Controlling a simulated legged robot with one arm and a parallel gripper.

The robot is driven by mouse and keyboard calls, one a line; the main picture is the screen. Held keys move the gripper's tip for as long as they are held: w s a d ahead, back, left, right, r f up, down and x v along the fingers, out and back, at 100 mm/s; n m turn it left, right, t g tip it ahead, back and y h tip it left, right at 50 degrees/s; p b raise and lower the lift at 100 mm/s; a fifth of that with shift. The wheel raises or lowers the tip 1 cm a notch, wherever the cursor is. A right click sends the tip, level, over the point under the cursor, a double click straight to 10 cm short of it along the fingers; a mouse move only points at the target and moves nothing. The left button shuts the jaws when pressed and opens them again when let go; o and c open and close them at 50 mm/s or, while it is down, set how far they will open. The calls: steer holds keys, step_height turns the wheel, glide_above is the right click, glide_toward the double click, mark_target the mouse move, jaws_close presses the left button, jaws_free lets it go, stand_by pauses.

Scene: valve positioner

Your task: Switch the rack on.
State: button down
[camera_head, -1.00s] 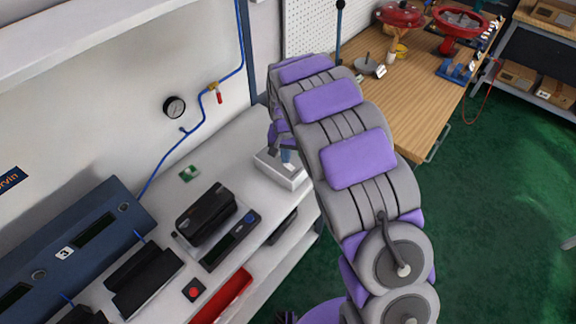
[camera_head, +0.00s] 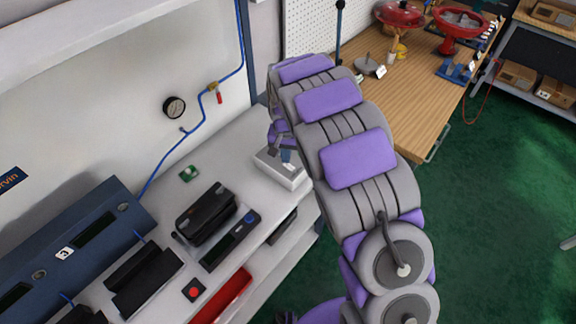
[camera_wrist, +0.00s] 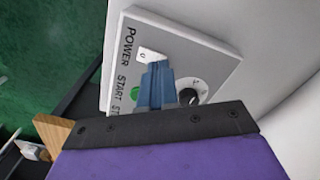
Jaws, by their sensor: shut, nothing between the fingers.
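A light grey control box (camera_head: 289,177) stands at the right end of the white bench. In the wrist view its panel (camera_wrist: 205,62) carries the words POWER, START and a partly hidden ST. A white plate marked 0 (camera_wrist: 150,55) is beside POWER. A green button (camera_wrist: 135,93) is beside START, partly covered by my fingers. A dark knob (camera_wrist: 187,96) on a white dial marked 1 shows right of my fingers. My gripper (camera_wrist: 156,68) is shut and empty over the panel between these parts; I cannot tell whether it touches. In the head view my gripper (camera_head: 286,157) is at the box.
A black device (camera_head: 206,212), a flat display unit (camera_head: 230,240) and a red button (camera_head: 193,290) lie left of the box. A blue pipe (camera_head: 205,112) with a gauge (camera_head: 174,107) runs on the wall. A wooden bench (camera_head: 425,100) stands beyond my arm. Green floor is clear at right.

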steer(key=shift+f, duration=0.9)
stand_by(0.8)
steer(key=shift+r+p, duration=1.4)
steer(key=shift+r, duration=2.1)
steer(key=shift+d+r, duration=0.1)
steer(key=s+d+r, duration=0.6)
steer(key=s, duration=0.3)
steer(key=s+d+r, duration=0.6)
steer(key=s+r, duration=0.1)
steer(key=s, duration=0.1)
steer(key=s+d+g, duration=0.1)
steer(key=s+d, duration=0.1)
steer(key=s, duration=0.9)
steer(key=s+d+r+n, duration=0.1)
steer(key=s+d, duration=0.1)
steer(key=s, duration=1)
steer(key=shift+r+n+g, duration=0.15)
steer(key=shift+n+g, duration=0.15)
steer(key=shift+g, duration=0.1)
